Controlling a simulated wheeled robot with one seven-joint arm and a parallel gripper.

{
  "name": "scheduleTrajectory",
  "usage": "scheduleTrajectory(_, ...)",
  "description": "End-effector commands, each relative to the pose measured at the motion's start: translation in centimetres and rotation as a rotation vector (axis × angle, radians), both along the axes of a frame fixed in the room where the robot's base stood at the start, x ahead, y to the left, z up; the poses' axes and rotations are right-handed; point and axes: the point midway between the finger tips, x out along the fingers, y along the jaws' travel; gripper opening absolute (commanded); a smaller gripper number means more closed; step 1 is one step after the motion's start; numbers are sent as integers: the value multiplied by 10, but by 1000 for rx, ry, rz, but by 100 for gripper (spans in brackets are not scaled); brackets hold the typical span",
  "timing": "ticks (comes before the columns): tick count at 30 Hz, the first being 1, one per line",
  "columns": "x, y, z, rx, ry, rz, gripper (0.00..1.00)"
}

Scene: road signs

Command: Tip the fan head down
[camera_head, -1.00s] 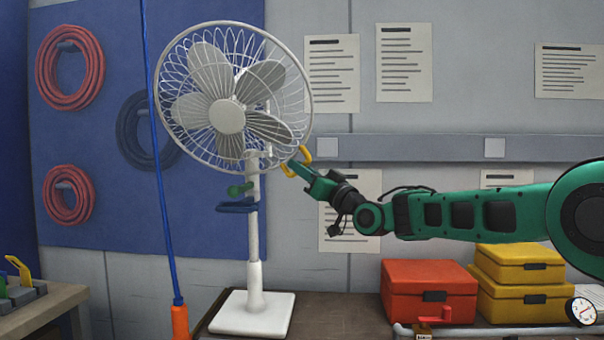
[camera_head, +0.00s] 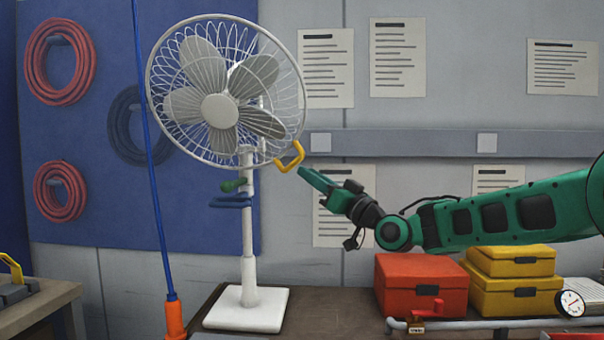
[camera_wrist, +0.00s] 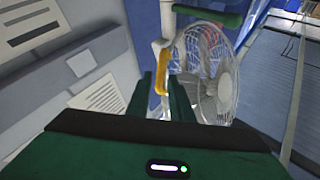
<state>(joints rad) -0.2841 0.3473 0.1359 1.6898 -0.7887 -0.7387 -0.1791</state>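The white pedestal fan (camera_head: 219,111) stands upright on the dark bench, its grey-bladed head facing forward and slightly left. A yellow handle (camera_head: 290,158) sticks out at the lower right of the head. A green knob (camera_head: 233,185) and a blue clamp lever (camera_head: 231,202) sit on the pole. The fan cage (camera_wrist: 205,75) is behind.
A red case (camera_head: 420,286) and yellow cases (camera_head: 512,283) stand on the bench below my arm. A blue cord (camera_head: 152,160) with an orange end hangs left of the fan. Posters and a grey rail (camera_head: 400,144) are on the wall behind.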

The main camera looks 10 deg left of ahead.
Motion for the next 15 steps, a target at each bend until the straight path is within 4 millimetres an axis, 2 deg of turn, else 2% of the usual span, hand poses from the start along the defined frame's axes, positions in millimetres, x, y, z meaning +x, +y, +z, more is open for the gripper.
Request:
scheduleTrajectory(1, -3, -8, -4, -1, 2, -3, 20)
scheduleTrajectory(6, -13, -22, -11, 0, 1, -2, 20)
scheduleTrajectory(15, -16, -27, -14, 0, 0, -1, 20)
